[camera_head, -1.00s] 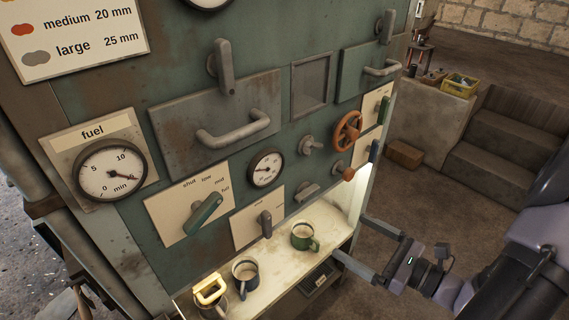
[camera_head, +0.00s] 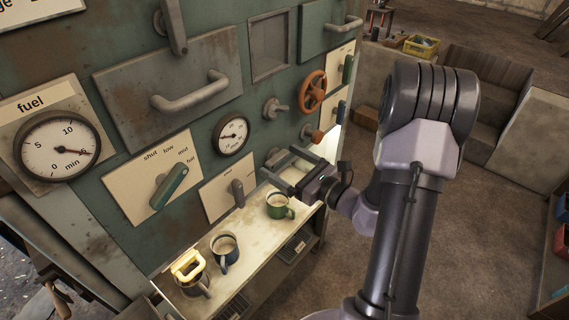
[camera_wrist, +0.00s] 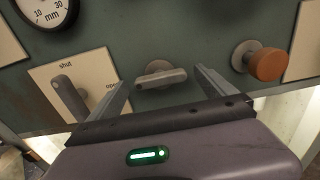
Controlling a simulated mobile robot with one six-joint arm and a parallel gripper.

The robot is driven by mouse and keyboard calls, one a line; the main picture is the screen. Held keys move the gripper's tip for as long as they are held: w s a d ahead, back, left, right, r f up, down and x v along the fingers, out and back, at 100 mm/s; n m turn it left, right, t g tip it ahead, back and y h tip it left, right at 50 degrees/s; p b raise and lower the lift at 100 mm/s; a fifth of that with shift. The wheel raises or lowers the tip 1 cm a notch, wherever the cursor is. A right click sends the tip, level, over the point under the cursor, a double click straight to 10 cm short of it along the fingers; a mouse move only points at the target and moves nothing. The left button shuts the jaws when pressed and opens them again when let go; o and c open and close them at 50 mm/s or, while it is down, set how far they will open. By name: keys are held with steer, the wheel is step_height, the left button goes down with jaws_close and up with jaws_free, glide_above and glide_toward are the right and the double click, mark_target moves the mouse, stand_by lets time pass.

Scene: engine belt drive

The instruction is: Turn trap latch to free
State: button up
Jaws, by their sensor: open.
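A grey turn latch (camera_wrist: 160,76) sits on the green panel in the wrist view, its bar lying nearly level with the right end slightly higher. No label shows beside it, so I cannot tell for sure that it is the trap latch. My gripper (camera_wrist: 161,79) is open, with one finger on each side of this latch and no clear contact. In the head view my gripper (camera_head: 278,161) reaches the lower right of the panel and partly hides the latch (camera_head: 272,154). A similar grey latch (camera_head: 275,107) sits higher up.
An orange knob (camera_wrist: 268,64) is right of the latch; a shut/open lever (camera_wrist: 70,97) is left. An orange handwheel (camera_head: 312,91) is above.

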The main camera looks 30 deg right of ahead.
steer(key=c, duration=1.4)
steer(key=shift+m+p, duration=0.3)
steer(key=shift+p, duration=0.1)
steer(key=m+p, duration=0.2)
steer(key=m, duration=0.1)
steer(key=shift+r+p, duration=0.2)
steer(key=shift+p, duration=0.1)
steer(key=m+p, duration=0.4)
steer(key=m, duration=0.1)
steer(key=shift+p, duration=0.4)
steer(key=m+p, duration=0.4)
steer(key=m, duration=0.1)
steer(key=shift+m, duration=0.3)
steer(key=shift+f+m+p, duration=0.2)
steer(key=shift+m+p, duration=0.95)
steer(key=shift+m, duration=0.65)
